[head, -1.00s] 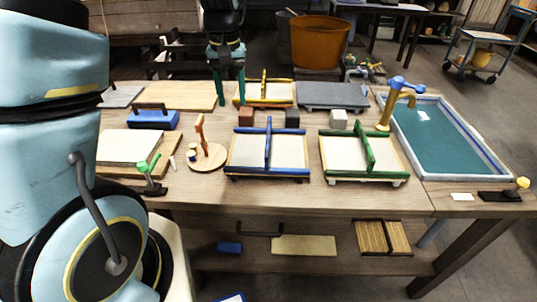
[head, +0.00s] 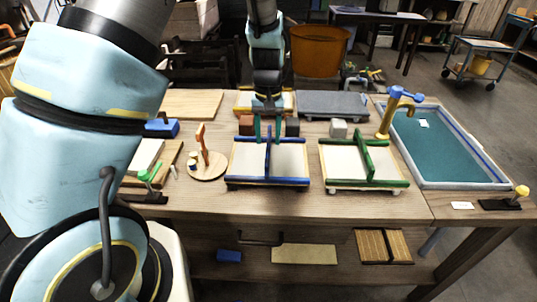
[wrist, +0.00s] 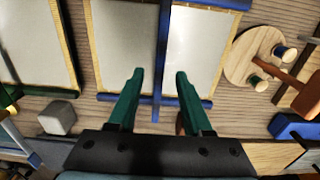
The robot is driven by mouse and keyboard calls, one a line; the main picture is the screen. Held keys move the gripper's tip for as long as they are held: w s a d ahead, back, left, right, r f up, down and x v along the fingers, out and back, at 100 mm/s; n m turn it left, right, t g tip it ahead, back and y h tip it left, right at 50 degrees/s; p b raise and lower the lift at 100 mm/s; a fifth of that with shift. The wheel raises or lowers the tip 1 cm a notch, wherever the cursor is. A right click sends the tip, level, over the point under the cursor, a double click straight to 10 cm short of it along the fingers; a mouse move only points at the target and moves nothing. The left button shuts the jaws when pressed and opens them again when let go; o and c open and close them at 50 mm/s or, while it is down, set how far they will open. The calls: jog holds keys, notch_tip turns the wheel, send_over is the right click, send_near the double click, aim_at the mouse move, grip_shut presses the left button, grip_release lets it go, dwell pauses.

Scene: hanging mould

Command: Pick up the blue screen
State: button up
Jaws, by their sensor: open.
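The blue screen (head: 240,180) lies on the wooden table, a pale panelled frame with blue edge bars and a raised blue bar across its middle. In the wrist view the blue screen (wrist: 112,45) fills the centre, with its middle bar running up between my fingers. My gripper (head: 268,139) has two green fingers, open and empty, over the far part of the screen. In the wrist view the gripper (wrist: 159,73) straddles the line of the middle bar. I cannot tell how high the fingertips are above it.
A green screen (head: 334,178) lies to the right and a yellow one (head: 246,95) behind, partly hidden by my arm. A round wooden board (head: 207,173) with small parts is at left. A blue-rimmed basin with a tap (head: 394,110) stands at right. Small blocks (head: 338,128) sit behind the screens.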

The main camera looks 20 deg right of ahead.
jog(key=shift+f, duration=1.35)
jog(key=shift+s, duration=0.1)
jog(key=shift+c, duration=0.2)
grip_shut()
